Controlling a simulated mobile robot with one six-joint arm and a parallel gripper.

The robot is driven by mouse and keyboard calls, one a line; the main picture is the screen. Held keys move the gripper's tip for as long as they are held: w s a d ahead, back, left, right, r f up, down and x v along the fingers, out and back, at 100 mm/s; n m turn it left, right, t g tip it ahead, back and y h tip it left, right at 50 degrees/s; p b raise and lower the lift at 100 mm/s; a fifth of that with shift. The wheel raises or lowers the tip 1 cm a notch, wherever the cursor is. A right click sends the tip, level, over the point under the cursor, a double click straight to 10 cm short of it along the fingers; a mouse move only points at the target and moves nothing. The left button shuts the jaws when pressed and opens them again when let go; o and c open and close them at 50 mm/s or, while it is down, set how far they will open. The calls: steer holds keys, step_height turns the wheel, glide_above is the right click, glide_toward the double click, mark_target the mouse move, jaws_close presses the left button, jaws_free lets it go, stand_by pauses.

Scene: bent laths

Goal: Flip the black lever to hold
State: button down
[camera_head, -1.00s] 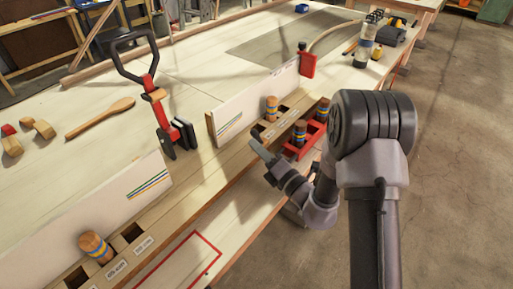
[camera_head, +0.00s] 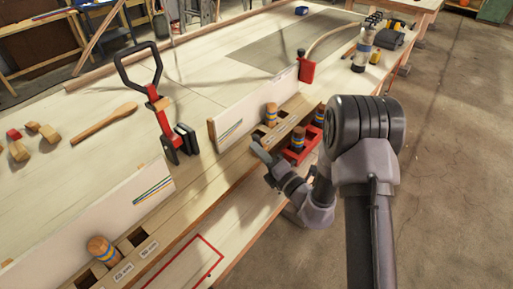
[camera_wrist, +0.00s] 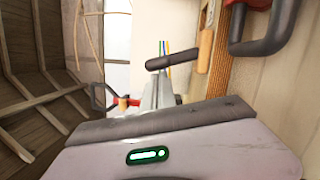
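A black D-shaped handle (camera_head: 137,51) tops a red upright lever arm (camera_head: 163,120) on the bench. The arm leans, with a wooden piece partway up and black blocks at its foot. The same handle shows small at the left in the wrist view (camera_wrist: 97,97). My gripper (camera_head: 261,150) is over the bench's front edge, right of the lever and apart from it. Its fingers are too small and dark to tell whether they are open. A large black bent handle (camera_wrist: 265,42) shows close at the right in the wrist view. Which lever is meant is unclear.
White boards (camera_head: 100,225) stand along a slotted wooden rail. Striped pegs stand in slots and a red tray (camera_head: 303,151). A red clamp (camera_head: 306,70) holds a bent lath at the back.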

mark_target(259, 138)
steer(key=r+m+p, duration=0.1)
steer(key=p, duration=0.1)
steer(key=w+r+m+p, duration=0.1)
steer(key=p, duration=0.2)
steer(key=shift+d+h+p, duration=0.3)
steer(key=shift+d+p, duration=0.05)
steer(key=shift+d, duration=0.05)
steer(key=m+p, duration=0.1)
steer(key=p, duration=0.2)
steer(key=shift+w+d+r+m+g, duration=0.15)
steer(key=shift+w+d+m+g, duration=0.15)
steer(key=shift+w+m, duration=0.1)
steer(key=shift+w+d+f+m+p, duration=0.2)
steer(key=shift+w+d+m+p, duration=0.8)
steer(key=shift+p, duration=0.5)
steer(key=shift+w+a, duration=0.1)
steer(key=shift+w, duration=0.05)
